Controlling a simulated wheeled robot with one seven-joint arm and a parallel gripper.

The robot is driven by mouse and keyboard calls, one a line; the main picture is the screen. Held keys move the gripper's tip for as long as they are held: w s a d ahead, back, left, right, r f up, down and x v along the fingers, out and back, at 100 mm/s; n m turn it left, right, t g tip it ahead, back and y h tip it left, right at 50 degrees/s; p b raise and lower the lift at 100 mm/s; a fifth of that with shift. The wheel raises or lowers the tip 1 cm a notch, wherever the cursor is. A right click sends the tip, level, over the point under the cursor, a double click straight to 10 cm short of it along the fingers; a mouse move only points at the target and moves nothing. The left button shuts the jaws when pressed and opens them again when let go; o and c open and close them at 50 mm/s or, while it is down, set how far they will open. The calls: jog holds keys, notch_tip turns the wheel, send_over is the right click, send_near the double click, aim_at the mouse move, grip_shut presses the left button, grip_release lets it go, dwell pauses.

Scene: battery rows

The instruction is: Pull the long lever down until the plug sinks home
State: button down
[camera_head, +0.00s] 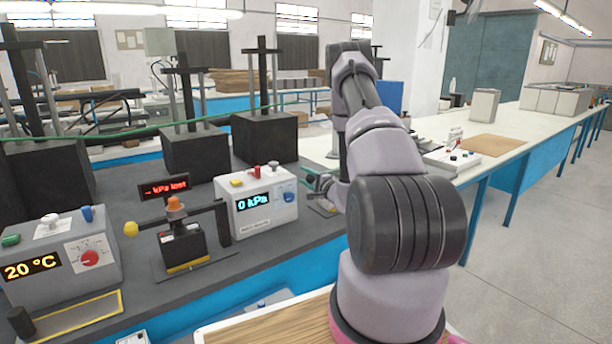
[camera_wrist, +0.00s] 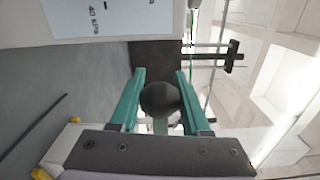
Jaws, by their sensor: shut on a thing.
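A long dark lever (camera_head: 198,212) with a yellow ball end (camera_head: 131,229) runs from a dark upright post, slightly lower at the ball end. It passes a black block (camera_head: 182,246) on a base plate, with an orange plug-like piece (camera_head: 175,203) above; how deep that piece sits I cannot tell. My gripper (camera_head: 318,184) is right of the white 0 kPa box (camera_head: 262,207), away from the yellow ball. In the wrist view my gripper (camera_wrist: 160,98) has its teal fingers shut on a round black knob (camera_wrist: 159,98). What the knob belongs to is hidden.
A red-lit display (camera_head: 163,188) stands behind the lever. A grey 20 °C box (camera_head: 62,258) and a yellow-edged tray (camera_head: 78,315) are at left. Large black blocks with posts (camera_head: 265,137) stand behind.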

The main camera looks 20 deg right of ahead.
jog(key=shift+s+d+f, duration=0.1)
jog(key=shift+s+f, duration=0.05)
jog(key=shift+f, duration=0.15)
jog(key=shift+c, duration=2.4)
grip_release()
jog(key=shift+f, duration=0.1)
jog(key=shift+o, duration=0.4)
jog(key=s+d, duration=0.2)
jog(key=s, duration=0.8)
jog(key=shift+s, duration=0.2)
